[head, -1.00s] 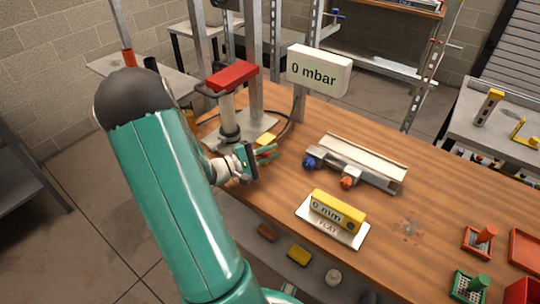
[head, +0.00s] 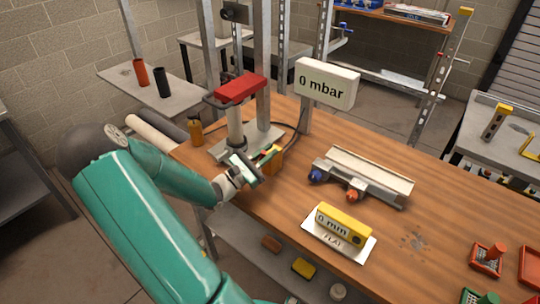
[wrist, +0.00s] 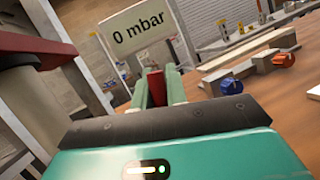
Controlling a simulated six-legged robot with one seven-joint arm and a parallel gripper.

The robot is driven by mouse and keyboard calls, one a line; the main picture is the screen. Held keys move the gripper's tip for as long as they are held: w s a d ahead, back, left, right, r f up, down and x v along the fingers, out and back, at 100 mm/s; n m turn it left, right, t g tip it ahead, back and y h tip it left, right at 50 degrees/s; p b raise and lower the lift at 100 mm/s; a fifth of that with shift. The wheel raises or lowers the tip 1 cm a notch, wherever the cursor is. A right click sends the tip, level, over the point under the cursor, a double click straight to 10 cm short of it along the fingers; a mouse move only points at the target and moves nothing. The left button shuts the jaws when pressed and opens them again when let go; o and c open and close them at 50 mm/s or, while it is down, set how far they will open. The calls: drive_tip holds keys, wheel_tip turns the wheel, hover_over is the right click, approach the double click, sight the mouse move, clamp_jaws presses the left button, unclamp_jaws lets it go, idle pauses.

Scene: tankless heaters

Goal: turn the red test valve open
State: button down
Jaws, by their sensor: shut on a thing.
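A red piece, apparently the test valve's handle (wrist: 156,86), stands upright between my gripper's two green fingers in the wrist view. My gripper (wrist: 157,88) is shut on it. In the head view my gripper (head: 268,157) is low at the front of the grey pump stand, and its fingers mostly hide the valve. A yellow block (head: 274,161) shows right beside the fingertips. The white gauge sign (head: 327,83) on a post behind reads 0 mbar; it also shows in the wrist view (wrist: 138,34).
A red-topped pump column (head: 237,125) rises just behind my gripper. A dark hose curves to its right. A metal rail fixture (head: 370,175) with blue and orange knobs lies to the right. A yellow 0 mm gauge (head: 342,224) sits nearer the front edge.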

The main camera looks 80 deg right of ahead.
drive_tip(key=shift+w+d+n+t+h, duration=0.1)
drive_tip(key=shift+w+n+t+h, duration=0.2)
drive_tip(key=shift+n+h, duration=0.45)
drive_tip(key=shift+n, duration=0.25)
drive_tip(key=c, duration=1.4)
unclamp_jaws()
drive_tip(key=v, duration=1.3)
drive_tip(key=shift+w+a, duration=0.3)
drive_tip(key=shift+a, duration=0.05)
